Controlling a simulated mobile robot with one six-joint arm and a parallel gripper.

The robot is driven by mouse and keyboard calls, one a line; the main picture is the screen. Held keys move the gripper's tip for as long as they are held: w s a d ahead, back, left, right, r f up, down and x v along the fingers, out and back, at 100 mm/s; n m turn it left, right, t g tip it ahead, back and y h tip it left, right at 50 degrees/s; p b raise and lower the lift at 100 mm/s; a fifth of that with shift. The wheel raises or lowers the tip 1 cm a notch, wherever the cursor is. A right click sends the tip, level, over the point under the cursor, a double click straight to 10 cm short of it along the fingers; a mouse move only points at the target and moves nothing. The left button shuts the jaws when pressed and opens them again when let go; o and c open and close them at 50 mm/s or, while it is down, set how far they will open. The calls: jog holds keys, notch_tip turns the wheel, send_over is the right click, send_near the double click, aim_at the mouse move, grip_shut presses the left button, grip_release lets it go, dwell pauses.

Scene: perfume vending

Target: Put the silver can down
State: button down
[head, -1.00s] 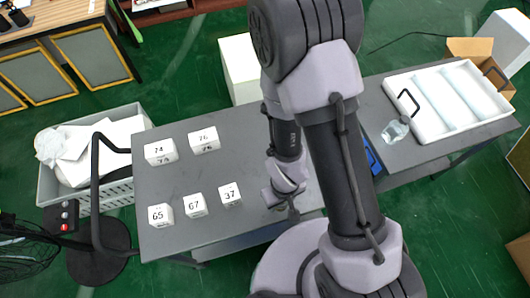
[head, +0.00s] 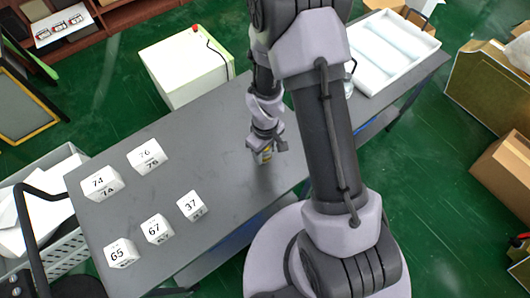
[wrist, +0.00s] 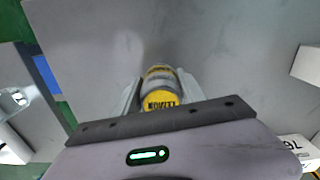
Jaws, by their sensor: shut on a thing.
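The silver can (wrist: 159,86) has a yellow end with dark lettering, and it sits between the two fingers of my gripper (wrist: 160,92) in the wrist view. In the head view my gripper (head: 265,150) is over the grey table (head: 225,135), right of the numbered white boxes, with the can (head: 264,156) showing small and partly hidden below it. My gripper is shut on the can. The can is at or close to the table top; I cannot tell whether it touches.
Several numbered white boxes, such as the 37 box (head: 192,205) and the 76 box (head: 147,156), stand on the table's left part. A white tray (head: 395,50) lies at the far right end. A white cabinet (head: 185,68) stands behind. The table around the can is clear.

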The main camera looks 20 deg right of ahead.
jog(key=shift+f, duration=0.1)
jog(key=c, duration=0.7)
grip_release()
notch_tip(320, 180, up, 12)
jog(key=p, duration=0.4)
notch_tip(320, 180, up, 11)
jog(key=m+t, duration=0.2)
jog(key=m, duration=0.1)
jog(key=s+a+r+m+t, duration=0.1)
jog(key=s+r+m, duration=0.1)
jog(key=s+r, duration=0.2)
jog(key=s+a+r+m+t+y, duration=0.1)
jog(key=s+r+m, duration=0.1)
jog(key=s+r, duration=0.2)
jog(key=s+a+r+m+t+y, duration=0.1)
jog(key=s+a+r+m, duration=0.1)
jog(key=s+r, duration=0.3)
notch_tip(320, 180, up, 3)
jog(key=shift+f+m+t, duration=0.15)
jog(key=shift+m+t, duration=0.25)
